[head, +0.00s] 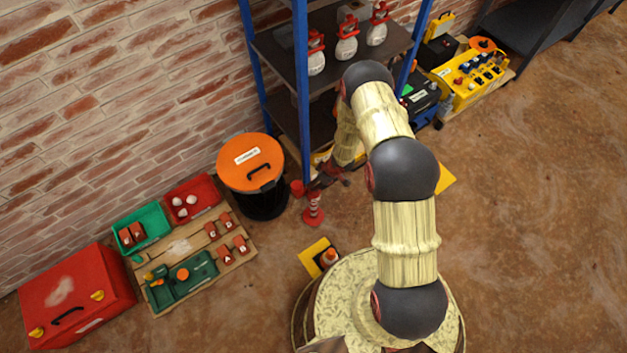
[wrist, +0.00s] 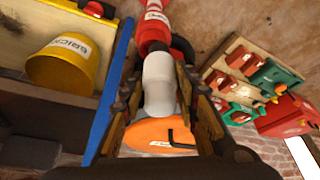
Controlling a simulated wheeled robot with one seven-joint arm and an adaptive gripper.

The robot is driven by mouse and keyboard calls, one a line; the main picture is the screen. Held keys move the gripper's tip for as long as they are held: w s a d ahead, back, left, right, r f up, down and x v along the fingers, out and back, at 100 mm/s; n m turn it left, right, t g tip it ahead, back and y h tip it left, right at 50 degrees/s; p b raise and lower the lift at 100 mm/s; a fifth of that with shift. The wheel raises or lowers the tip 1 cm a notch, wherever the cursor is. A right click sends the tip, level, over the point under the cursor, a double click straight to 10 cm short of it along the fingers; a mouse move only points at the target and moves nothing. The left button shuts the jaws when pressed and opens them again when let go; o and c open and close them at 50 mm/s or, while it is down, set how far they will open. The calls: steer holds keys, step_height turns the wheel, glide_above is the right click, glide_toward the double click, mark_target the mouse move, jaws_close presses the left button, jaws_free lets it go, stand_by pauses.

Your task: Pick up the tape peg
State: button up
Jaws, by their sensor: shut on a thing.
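The tape peg (wrist: 158,80) shows in the wrist view as a pale grey-white body. A red collar and a red part with a white label adjoin it at the top of that view. My gripper (wrist: 160,92) has one finger on each side of the pale body and is shut on it. In the head view my gripper (head: 326,179) is low beside the blue shelf post, right of the orange-lidded bin. A red and white piece (head: 313,208) shows just below it there; I cannot tell whether it touches the floor.
The orange-lidded black bin (head: 251,163) stands close left of my gripper. The blue-posted shelf (head: 303,90) rises behind it. A wooden pallet (head: 205,268) with red and green items and a red case (head: 75,298) lie left.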

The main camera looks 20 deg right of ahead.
steer(key=s+d+r+p, duration=0.2)
steer(key=s+r, duration=0.5)
steer(key=s, duration=0.4)
steer(key=shift+s+d+r+p, duration=0.3)
steer(key=shift+s+r+p, duration=0.1)
steer(key=shift+p, duration=0.35)
